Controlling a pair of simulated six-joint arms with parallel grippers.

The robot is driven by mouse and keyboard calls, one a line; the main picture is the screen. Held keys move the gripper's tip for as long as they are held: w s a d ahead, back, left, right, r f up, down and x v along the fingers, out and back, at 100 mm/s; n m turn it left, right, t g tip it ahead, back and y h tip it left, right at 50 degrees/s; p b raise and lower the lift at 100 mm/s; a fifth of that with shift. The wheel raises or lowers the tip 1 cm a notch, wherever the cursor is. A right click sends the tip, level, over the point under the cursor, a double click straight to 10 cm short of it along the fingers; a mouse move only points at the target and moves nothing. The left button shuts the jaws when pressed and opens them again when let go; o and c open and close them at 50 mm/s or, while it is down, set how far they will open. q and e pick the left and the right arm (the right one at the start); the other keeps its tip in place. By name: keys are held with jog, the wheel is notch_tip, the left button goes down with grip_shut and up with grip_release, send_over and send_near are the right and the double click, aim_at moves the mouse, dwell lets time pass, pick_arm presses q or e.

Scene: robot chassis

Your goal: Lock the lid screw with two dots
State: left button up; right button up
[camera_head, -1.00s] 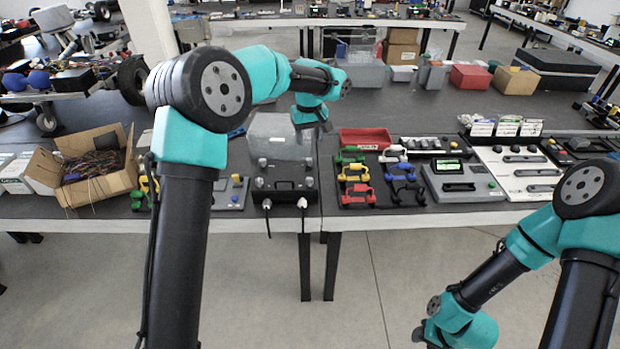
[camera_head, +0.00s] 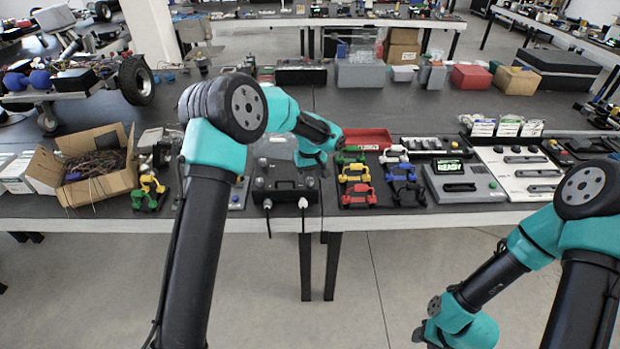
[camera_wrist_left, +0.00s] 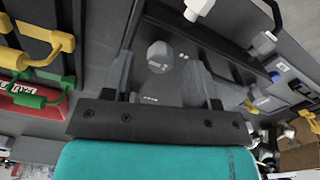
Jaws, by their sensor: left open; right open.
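A black box with a grey see-through lid (camera_head: 272,149) stands at the front of the table, with light knobs on its front part (camera_head: 285,183). My left gripper (camera_wrist_left: 160,66) is open above the lid in the left wrist view. A pale faceted screw knob (camera_wrist_left: 158,52) shows between its two grey fingers, apart from them as far as I can see. Two small light dots (camera_wrist_left: 182,54) lie just beside this knob. In the head view my left wrist covers the box's right rear, and the fingertips are hidden.
Coloured handles (camera_head: 357,180) and a red tray (camera_head: 366,139) lie right of the box. A grey unit with a lit READY screen (camera_head: 463,181) stands farther right. An open carton (camera_head: 97,172) is at the left.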

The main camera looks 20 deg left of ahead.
pick_arm(q)
jog(key=shift+f, duration=0.8)
jog(key=shift+c, duration=0.4)
jog(key=c, duration=0.8)
jog(key=shift+c, duration=0.2)
